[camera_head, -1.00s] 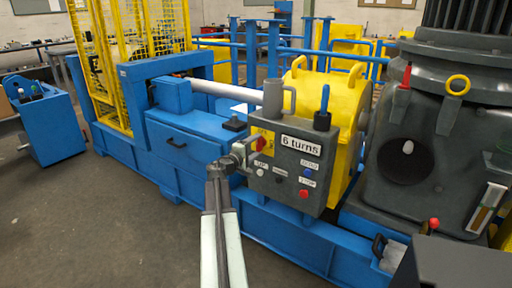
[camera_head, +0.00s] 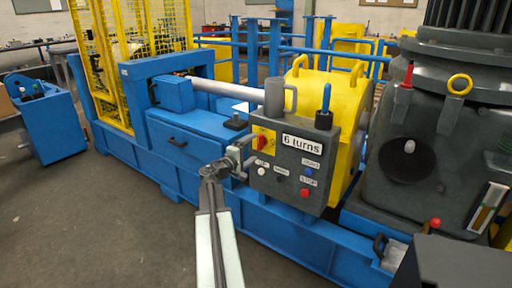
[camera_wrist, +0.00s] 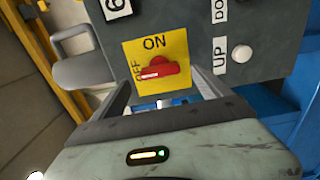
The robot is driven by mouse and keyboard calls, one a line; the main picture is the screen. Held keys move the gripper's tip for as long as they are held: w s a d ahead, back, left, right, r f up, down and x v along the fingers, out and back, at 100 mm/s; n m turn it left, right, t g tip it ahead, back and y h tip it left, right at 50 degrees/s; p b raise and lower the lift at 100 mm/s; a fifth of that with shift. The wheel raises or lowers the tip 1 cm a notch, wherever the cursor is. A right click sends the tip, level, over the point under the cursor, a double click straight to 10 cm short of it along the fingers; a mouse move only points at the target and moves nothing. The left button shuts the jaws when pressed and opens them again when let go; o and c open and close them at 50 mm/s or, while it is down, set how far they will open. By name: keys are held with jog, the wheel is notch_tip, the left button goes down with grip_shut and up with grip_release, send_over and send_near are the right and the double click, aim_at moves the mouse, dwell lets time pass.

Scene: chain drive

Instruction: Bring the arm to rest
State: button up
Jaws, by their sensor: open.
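My gripper (camera_head: 240,153) is at the left edge of the grey control box (camera_head: 320,182), in front of its red rotary switch (camera_head: 262,142). In the wrist view my gripper (camera_wrist: 165,90) has its two fingers apart, with the red switch (camera_wrist: 160,74) showing beyond the gap between them. The switch sits on a yellow plate (camera_wrist: 133,52) marked ON and OFF. I cannot tell whether the fingers touch the box. The jaws hold nothing. My arm reaches up from the bottom of the head view.
The box carries a "6 turns" label, a white button (camera_head: 262,171), a blue button (camera_head: 308,171) and a red button (camera_head: 304,193). A blue machine bed (camera_head: 190,150) runs behind. A dark grey machine (camera_head: 420,165) stands at right. The floor (camera_head: 90,230) at lower left is clear.

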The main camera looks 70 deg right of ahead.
jog(key=v, duration=0.4)
